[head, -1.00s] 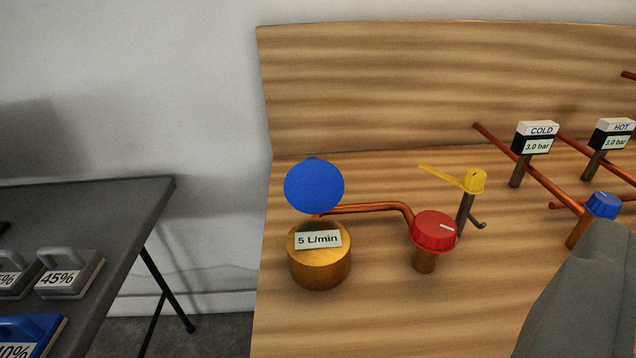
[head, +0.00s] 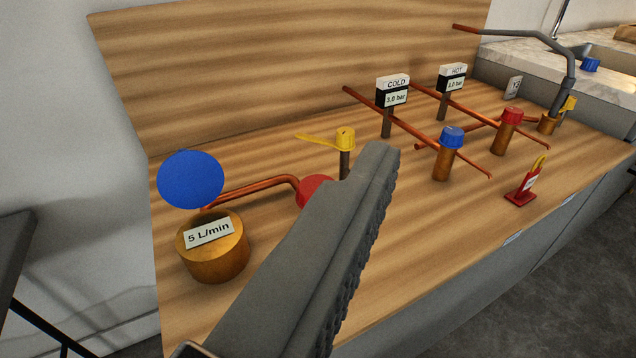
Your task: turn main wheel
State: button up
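A round red wheel (head: 313,189) sits on the wooden bench beside the copper pipe from the brass flow meter. Its right and lower parts are hidden behind my gripper's finger. My gripper (head: 340,235) shows as one long grey finger reaching from the bottom up across the middle of the head view. Its ridged side faces right, with nothing against it; the other finger is out of view. The fingertip lies in front of the bench, past the red wheel in the picture; I cannot tell whether the finger touches anything.
The brass meter (head: 212,255) reads 5 L/min, with a blue disc (head: 190,179) above. A yellow-handled valve (head: 344,139), blue knob (head: 452,137), second red knob (head: 511,116) and red tag (head: 521,194) stand on the bench. Its front edge slopes along the right. Floor lies beyond.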

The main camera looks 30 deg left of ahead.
jog(key=w+a+f+n+g, duration=0.2)
jog(key=w+a+n+g, duration=0.7)
jog(key=w, duration=0.3)
jog(key=w+a+f+n+g, duration=0.2)
jog(key=w+a+n+g, duration=0.65)
jog(key=w, duration=0.35)
jog(key=f, duration=1.7)
jog(key=shift+w+d, duration=0.2)
jog(key=c, duration=1)
